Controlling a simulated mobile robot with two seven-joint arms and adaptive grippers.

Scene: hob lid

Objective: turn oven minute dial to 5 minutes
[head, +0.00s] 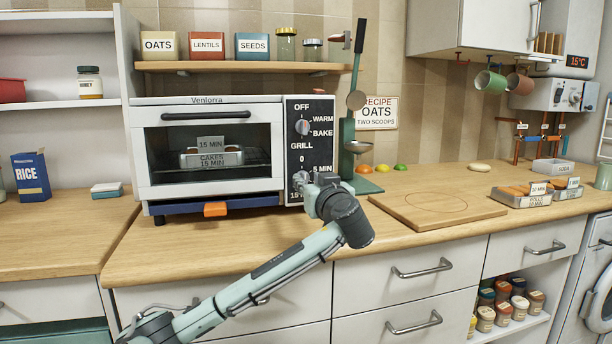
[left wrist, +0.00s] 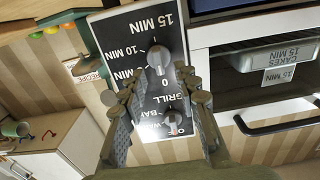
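The oven (head: 215,100) has a black control panel (head: 323,108) on its right side. The minute dial (head: 299,179) is the lower knob, mostly hidden by my gripper in the head view. In the left wrist view, turned nearly upside down, the minute dial (left wrist: 159,58) is a grey knob between the printed 0 and the 5, 10 and 15 MIN labels. Where it points is hard to tell. My left gripper (left wrist: 158,82) is open, its fingertips on either side of the dial's near edge; contact cannot be told. It also shows at the panel in the head view (head: 308,185). My right gripper is not visible.
The mode dial (head: 302,127) sits higher on the panel and lies between my fingers in the left wrist view (left wrist: 172,122). A green utensil stand (head: 347,140) is close right of the oven. A cutting board (head: 437,207) lies on the counter farther right.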

